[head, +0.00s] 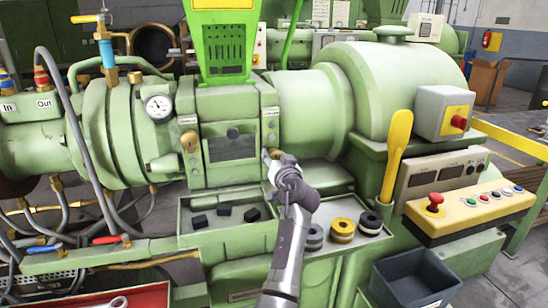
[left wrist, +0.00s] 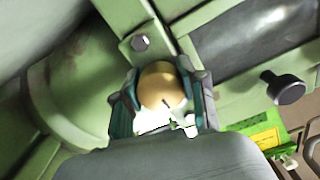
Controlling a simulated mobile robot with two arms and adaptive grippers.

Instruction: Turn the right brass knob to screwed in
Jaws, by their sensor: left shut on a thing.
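The right brass knob (left wrist: 162,84) shows in the left wrist view as a round golden head between my fingers. My left gripper (left wrist: 164,100) is shut on it, one finger on each side. In the head view my left gripper (head: 269,157) reaches the right side of the machine's front block and hides this knob. The left brass knob (head: 189,139) is in plain sight on the other side of the dark window (head: 232,147). My right gripper is not in view.
A tray (head: 187,218) with several black pieces lies below the block. Black and yellow rings (head: 342,228) stand to its right. A yellow paddle (head: 397,150) stands upright beside the control panel (head: 470,212). A grey bin (head: 415,285) is at the lower right.

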